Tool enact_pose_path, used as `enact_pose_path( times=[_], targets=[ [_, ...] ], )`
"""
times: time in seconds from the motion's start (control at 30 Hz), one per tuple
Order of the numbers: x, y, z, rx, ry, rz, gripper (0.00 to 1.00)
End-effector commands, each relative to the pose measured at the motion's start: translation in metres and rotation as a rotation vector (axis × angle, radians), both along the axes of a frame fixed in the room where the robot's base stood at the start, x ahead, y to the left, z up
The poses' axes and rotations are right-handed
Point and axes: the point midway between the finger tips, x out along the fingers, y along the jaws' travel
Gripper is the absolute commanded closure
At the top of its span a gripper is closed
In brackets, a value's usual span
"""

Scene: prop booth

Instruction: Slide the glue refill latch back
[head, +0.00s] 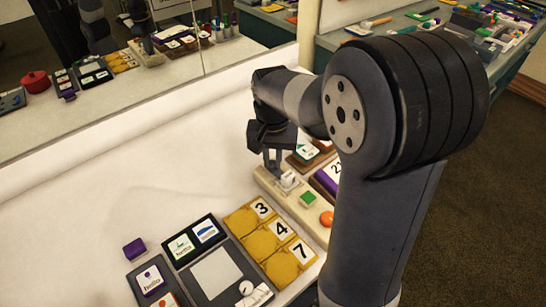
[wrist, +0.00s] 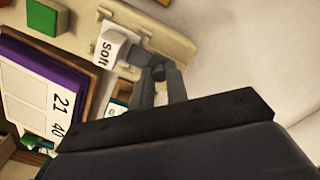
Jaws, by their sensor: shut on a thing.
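A long cream unit (head: 268,181) lies on the white surface, with a green square (head: 308,199) and an orange round button (head: 327,218). A white block (head: 287,182) sits near its far end. In the wrist view this white block (wrist: 112,46) reads "Soft", and a grey latch piece (wrist: 146,57) adjoins it. My gripper (head: 273,166) is over that end, pointing down. In the wrist view my gripper's fingertips (wrist: 158,73) are close together at the grey latch piece, shut on it. The fingers partly hide where they touch.
Yellow pads numbered 3, 4 and 7 (head: 268,234) lie left of the unit. A dark panel (head: 240,250) and a small purple block (head: 134,248) are nearer the front left. A purple-edged panel (head: 325,184) stands close on the right. The white surface at left is clear, with a mirror (head: 100,110) behind.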

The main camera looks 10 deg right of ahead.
Motion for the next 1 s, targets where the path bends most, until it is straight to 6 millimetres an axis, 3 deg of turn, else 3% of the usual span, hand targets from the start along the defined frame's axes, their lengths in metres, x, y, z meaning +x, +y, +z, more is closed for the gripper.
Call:
enact_pose_path(
  times=[0.2,0.47,0.5,0.73,1.0],
  targets=[
    [0.016,0.008,0.002,0.0,-0.002,0.001,1.0],
    [0.018,0.009,0.001,0.002,-0.007,0.0,1.0],
    [0.018,0.009,0.001,0.003,-0.008,0.0,0.83],
    [0.017,0.009,0.001,0.002,-0.005,0.0,0.64],
    [0.017,0.009,0.002,0.0,-0.003,0.0,0.62]
  ],
)
